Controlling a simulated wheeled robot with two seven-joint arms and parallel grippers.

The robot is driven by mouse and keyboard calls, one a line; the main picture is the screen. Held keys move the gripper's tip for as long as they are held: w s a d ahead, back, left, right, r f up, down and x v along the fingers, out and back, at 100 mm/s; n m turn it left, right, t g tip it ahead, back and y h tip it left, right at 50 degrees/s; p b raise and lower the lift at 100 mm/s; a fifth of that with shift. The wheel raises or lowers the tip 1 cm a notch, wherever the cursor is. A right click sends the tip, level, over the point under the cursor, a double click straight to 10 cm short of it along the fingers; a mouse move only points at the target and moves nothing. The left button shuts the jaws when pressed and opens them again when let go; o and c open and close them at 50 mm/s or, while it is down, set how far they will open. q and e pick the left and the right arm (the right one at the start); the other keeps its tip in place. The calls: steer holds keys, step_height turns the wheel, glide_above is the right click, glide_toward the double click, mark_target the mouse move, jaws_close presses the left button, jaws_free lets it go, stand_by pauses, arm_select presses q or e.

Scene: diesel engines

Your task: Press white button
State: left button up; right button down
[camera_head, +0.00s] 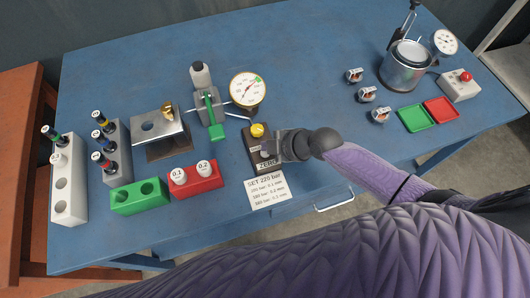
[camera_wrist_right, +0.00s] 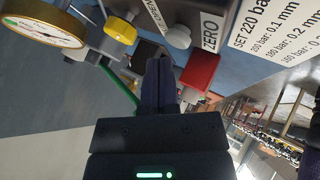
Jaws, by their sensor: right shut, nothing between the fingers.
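A dark button box (camera_head: 251,148) stands near the front of the blue table, with a yellow button (camera_head: 258,130) on top and a "ZERO" label (camera_head: 267,164) at its near end. In the right wrist view, the white button (camera_wrist_right: 177,37) sits between the yellow button (camera_wrist_right: 120,29) and the "ZERO" label (camera_wrist_right: 209,31). In the head view it is largely hidden by my right gripper (camera_head: 274,151), which is over the box's right side. In the wrist view the right gripper (camera_wrist_right: 158,68) is shut and empty, its tips close to the white button; contact cannot be told. My left gripper is out of view.
A pressure gauge (camera_head: 248,89) and a green-handled pump (camera_head: 209,104) stand behind the box. A red block (camera_head: 196,181) with white containers is to its left. A "SET 220 bar" card (camera_head: 267,192) lies in front.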

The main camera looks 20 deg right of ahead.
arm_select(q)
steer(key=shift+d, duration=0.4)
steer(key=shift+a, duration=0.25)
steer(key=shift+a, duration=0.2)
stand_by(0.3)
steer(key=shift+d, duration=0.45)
arm_select(e)
steer(key=shift+f+b, duration=0.45)
steer(key=shift+b, duration=0.05)
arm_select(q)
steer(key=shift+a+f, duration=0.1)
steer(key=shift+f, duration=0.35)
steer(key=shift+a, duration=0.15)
